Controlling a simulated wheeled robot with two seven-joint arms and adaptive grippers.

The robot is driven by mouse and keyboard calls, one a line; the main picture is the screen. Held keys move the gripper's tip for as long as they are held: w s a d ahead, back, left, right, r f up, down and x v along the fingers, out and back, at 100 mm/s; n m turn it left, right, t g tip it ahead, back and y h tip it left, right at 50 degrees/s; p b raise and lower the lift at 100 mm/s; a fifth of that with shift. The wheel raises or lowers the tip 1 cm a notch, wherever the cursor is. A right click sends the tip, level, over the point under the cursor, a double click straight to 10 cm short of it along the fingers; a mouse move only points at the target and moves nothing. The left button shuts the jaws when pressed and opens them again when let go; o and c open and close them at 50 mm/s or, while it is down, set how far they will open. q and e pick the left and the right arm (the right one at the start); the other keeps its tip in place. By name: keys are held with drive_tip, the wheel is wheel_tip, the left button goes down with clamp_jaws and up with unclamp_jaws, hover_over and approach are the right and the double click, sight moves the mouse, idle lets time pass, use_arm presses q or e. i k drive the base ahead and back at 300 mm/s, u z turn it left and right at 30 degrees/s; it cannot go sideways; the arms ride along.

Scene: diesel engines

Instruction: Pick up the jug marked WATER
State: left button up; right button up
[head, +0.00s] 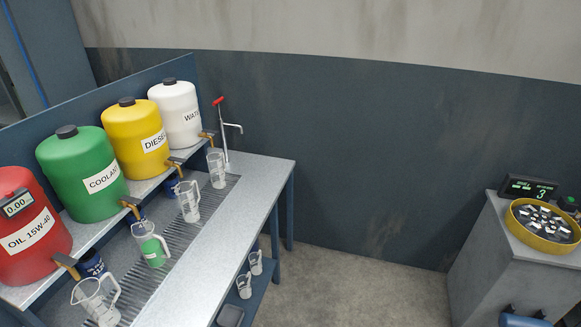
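A white tank (176,114) with a black cap, its label partly turned away and reading "WAT…", stands at the far end of the raised shelf. A clear measuring jug (217,170) stands upright on the bench grating below its tap. It looks empty; I cannot read any marking on it. Similar clear jugs stand below the other taps: one (189,203) by the diesel tank, one (151,247) holding green liquid by the coolant tank, and one (97,300) by the oil tank. Neither of my grippers is in view.
Yellow (135,155), green (82,190) and red (28,245) tanks line the shelf. Two small jugs (244,286) sit on the lower shelf. A grey cabinet (500,250) carries a yellow tray (520,238). The floor between is clear.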

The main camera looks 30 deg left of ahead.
sight(216, 161)
drive_tip(key=z, duration=0.3)
drive_tip(key=i, duration=3)
drive_tip(key=u, duration=2.75)
